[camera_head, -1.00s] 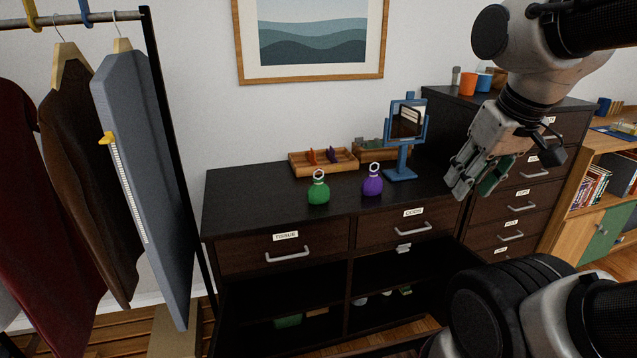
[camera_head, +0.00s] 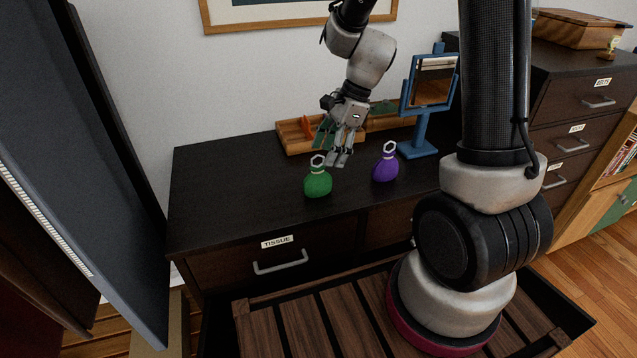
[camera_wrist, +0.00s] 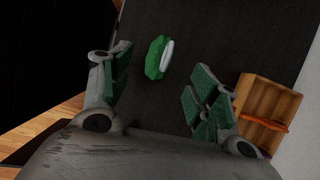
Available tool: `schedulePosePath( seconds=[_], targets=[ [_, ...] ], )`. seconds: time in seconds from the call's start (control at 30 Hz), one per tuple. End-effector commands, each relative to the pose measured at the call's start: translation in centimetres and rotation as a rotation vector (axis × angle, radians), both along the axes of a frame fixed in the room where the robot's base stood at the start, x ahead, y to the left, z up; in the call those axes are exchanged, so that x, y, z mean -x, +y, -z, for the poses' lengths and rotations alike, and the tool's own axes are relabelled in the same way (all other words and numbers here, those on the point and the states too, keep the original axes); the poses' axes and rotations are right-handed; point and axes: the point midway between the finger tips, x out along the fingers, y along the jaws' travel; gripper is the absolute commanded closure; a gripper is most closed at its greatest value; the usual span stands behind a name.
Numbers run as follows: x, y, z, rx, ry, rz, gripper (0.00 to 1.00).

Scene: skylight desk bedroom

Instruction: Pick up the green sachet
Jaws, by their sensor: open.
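The green sachet (camera_head: 318,184), a round pouch with a pale ring on top, stands upright on the dark dresser top (camera_head: 225,195). In the wrist view the green sachet (camera_wrist: 154,60) shows from above, with its white ring on its right side, ahead of and between the two fingers. My gripper (camera_head: 336,156) is open and empty, above and slightly behind the green sachet, apart from it. In the wrist view my gripper (camera_wrist: 160,97) shows its green-padded fingers spread wide.
A purple sachet (camera_head: 385,168) stands close to the right of the green one. A blue-framed mirror (camera_head: 419,120) stands behind at the right. A wooden tray (camera_head: 294,137) lies along the wall. The dresser's left top is clear.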

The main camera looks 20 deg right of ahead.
Motion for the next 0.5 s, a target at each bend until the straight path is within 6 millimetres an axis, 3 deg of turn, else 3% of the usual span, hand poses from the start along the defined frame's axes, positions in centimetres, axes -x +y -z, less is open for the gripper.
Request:
schedulePosePath(
  seconds=[0.5],
  targets=[
    [0.3, 2.3, 6.7, -0.006, 0.030, 0.041, 0.39]
  ],
)
